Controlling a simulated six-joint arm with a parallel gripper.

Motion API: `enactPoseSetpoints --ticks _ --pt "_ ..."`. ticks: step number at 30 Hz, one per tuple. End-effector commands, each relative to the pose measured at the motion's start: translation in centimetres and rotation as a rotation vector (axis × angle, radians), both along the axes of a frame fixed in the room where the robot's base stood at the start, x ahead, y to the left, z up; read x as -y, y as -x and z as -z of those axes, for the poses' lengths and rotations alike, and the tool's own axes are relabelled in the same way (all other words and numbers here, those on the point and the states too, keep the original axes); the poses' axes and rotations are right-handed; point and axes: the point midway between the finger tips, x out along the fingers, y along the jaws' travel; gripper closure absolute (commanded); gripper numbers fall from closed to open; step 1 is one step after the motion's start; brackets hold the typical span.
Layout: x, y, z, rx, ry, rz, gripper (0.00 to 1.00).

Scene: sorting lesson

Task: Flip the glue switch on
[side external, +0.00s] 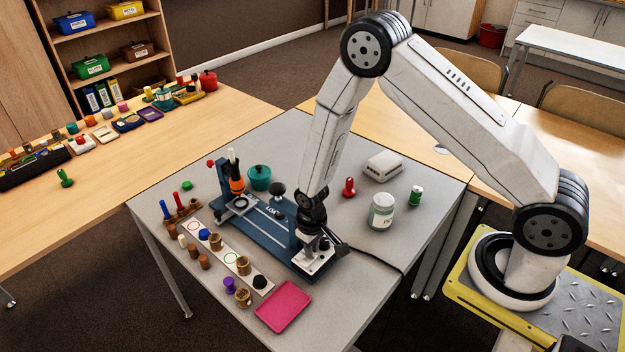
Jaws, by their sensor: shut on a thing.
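A blue stand (264,228) lies on the grey table, with an orange-and-black glue tool (236,180) upright at its far left end. A pale plate (321,262) is at its near right end. My gripper (312,246) points down over this end, shut on a small part that its fingers mostly hide. I cannot make out the glue switch itself or its position. A black cable (376,254) runs from this end to the right.
A pink tray (283,306) and a white strip (229,257) with pegs and wooden cups lie in front. A teal pot (259,177) stands behind the stand. A white jar (382,211), red peg (348,187), green can (416,196) and white box (384,166) stand right of my arm.

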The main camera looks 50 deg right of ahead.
Motion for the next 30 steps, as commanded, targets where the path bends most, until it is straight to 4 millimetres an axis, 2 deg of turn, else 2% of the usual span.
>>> enactPoseSetpoints --ticks 30 --pt "0.41 0.47 0.46 -0.010 -0.145 0.000 1.00"
